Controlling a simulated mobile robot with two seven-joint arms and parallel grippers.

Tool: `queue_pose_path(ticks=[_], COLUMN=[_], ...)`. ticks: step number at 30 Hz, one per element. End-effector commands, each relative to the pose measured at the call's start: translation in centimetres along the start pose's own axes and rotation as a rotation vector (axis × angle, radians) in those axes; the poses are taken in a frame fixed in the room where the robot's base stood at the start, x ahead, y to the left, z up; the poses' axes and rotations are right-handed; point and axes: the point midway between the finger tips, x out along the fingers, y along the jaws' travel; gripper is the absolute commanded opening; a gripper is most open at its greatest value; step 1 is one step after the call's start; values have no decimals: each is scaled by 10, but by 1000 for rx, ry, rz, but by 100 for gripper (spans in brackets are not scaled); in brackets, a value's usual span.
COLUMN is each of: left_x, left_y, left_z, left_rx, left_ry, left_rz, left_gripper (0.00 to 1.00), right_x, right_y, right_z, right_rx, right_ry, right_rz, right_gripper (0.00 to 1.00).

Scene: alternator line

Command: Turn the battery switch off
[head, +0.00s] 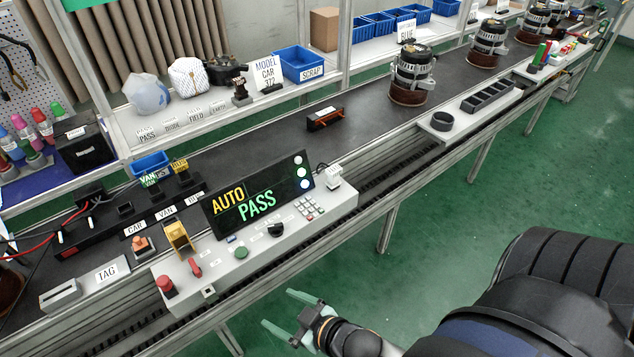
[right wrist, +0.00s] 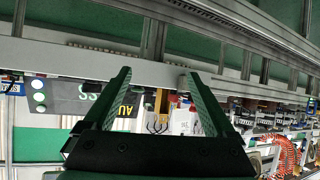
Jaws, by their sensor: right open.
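A grey control box (head: 335,205) stands on the bench, with a display (head: 257,195) reading AUTO PASS. On its front top sits a small red lever switch (head: 195,267), probably the battery switch; its label is too small to read. A round red push button (head: 166,286) is to its left. My right gripper (head: 278,309) is open and empty, in front of and below the box, apart from it. In the right wrist view its two fingers (right wrist: 156,76) are spread, with the display (right wrist: 72,98) appearing upside down behind them. My left gripper is not in view.
A tag printer-like box (head: 60,295) is left. A conveyor (head: 290,155) runs behind. The green floor at right is clear.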

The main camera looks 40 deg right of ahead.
Motion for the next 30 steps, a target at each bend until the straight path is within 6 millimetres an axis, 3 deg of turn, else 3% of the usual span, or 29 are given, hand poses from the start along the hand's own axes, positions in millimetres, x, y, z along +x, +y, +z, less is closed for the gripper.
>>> queue_pose_path(ticks=[6, 13, 28, 30], left_x=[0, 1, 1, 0], left_y=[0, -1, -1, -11], left_z=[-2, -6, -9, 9], left_rx=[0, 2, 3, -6], left_ry=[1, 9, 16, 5], left_rz=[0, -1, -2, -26], left_gripper=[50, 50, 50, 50], right_x=[-17, -29, -33, -33], right_y=[-3, -7, -8, -8], right_z=[36, 59, 65, 65], right_rx=[74, 122, 134, 134], right_ry=[-120, -199, -220, -220], right_rz=[5, 5, 4, 4], right_gripper=[90, 90, 90, 90])
